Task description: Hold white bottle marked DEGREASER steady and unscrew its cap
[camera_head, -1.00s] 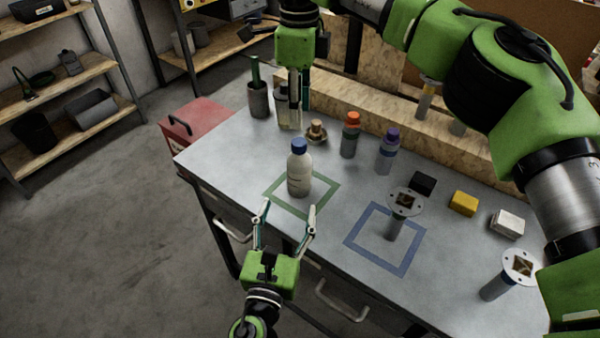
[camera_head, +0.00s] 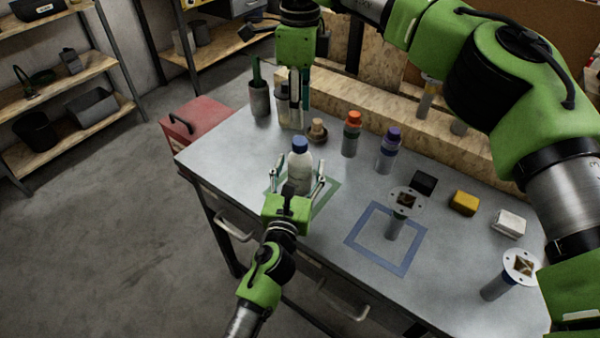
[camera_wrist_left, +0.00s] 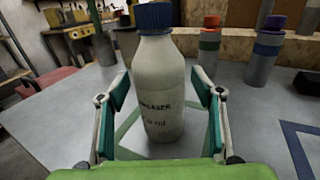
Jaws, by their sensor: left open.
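The white bottle (camera_head: 300,172) with a blue cap (camera_head: 300,145) stands upright on the bench inside the green outlined square (camera_head: 330,198). In the left wrist view the bottle (camera_wrist_left: 158,95) shows dark lettering, partly readable, and the cap (camera_wrist_left: 153,17) is on its top. My left gripper (camera_head: 299,178) is open, with one finger on each side of the bottle's body; gaps show between fingers and bottle in the left wrist view. My right gripper (camera_head: 295,100) points down over the back left of the bench, behind the bottle; its fingers look close together, but whether they are shut is unclear.
Bottles with an orange cap (camera_head: 352,133) and a purple cap (camera_head: 389,150) stand behind right. A small brown object (camera_head: 317,130) and a dark cup (camera_head: 259,98) are at the back. A flanged post (camera_head: 397,222) stands in the blue outlined square (camera_head: 410,265). Small blocks lie at right.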

